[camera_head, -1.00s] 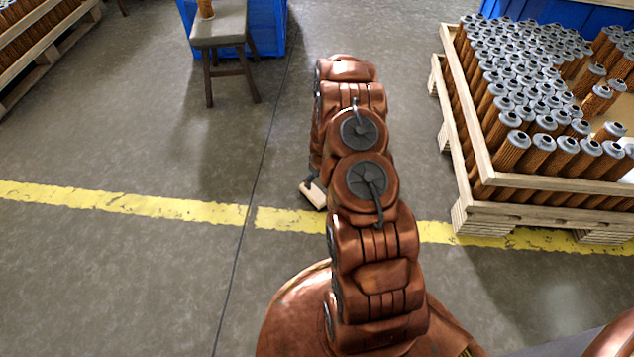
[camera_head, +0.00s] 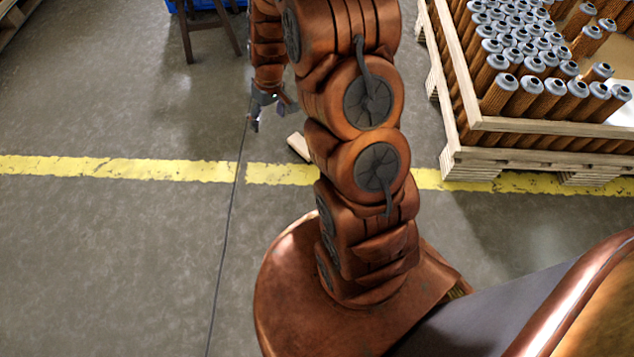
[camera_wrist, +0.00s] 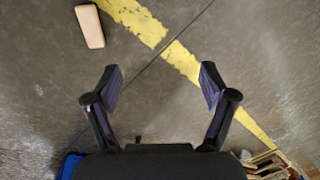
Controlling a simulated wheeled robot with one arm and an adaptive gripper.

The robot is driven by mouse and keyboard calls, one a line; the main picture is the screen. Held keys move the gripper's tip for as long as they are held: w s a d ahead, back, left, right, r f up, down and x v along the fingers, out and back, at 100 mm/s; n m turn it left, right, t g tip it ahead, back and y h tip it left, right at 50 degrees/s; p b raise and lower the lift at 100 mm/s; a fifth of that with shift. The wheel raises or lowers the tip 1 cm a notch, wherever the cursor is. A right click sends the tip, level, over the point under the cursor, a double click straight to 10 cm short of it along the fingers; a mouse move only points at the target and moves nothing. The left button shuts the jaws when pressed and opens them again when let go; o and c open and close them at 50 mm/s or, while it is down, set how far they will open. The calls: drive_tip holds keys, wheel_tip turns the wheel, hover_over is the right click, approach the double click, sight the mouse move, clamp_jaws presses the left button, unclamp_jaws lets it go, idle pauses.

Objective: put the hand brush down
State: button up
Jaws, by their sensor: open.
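The hand brush shows as a pale wooden block (camera_head: 299,146) lying on the concrete floor by the yellow line, partly hidden by my arm. In the wrist view the block (camera_wrist: 90,26) lies at the upper left, outside my fingers; no bristles can be made out. My gripper (camera_head: 268,112) is above the floor, up and to the left of the block in the head view. In the wrist view my gripper's fingers (camera_wrist: 159,80) are spread wide, with only floor between them. They are apart from the block.
A wooden pallet crate (camera_head: 545,124) full of upright filter cartridges stands at the right. A dark-legged stool (camera_head: 186,38) stands at the top, by a blue container. A yellow floor line (camera_head: 120,168) crosses the view. The floor at the left is clear.

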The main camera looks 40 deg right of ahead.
drive_tip(key=s+a+r+g, duration=0.1)
drive_tip(key=s+a+r, duration=0.2)
drive_tip(key=s+r, duration=0.35)
drive_tip(key=s+a+r+g+h, duration=0.1)
drive_tip(key=s+a+r, duration=0.2)
drive_tip(key=s+r, duration=0.3)
drive_tip(key=s+a+r+g, duration=0.1)
drive_tip(key=s+a+r, duration=0.2)
drive_tip(key=s+r, duration=0.35)
drive_tip(key=s+r+m, duration=0.1)
drive_tip(key=s, duration=1.2)
drive_tip(key=shift+s+r+g+h, duration=0.4)
drive_tip(key=shift+a, duration=0.1)
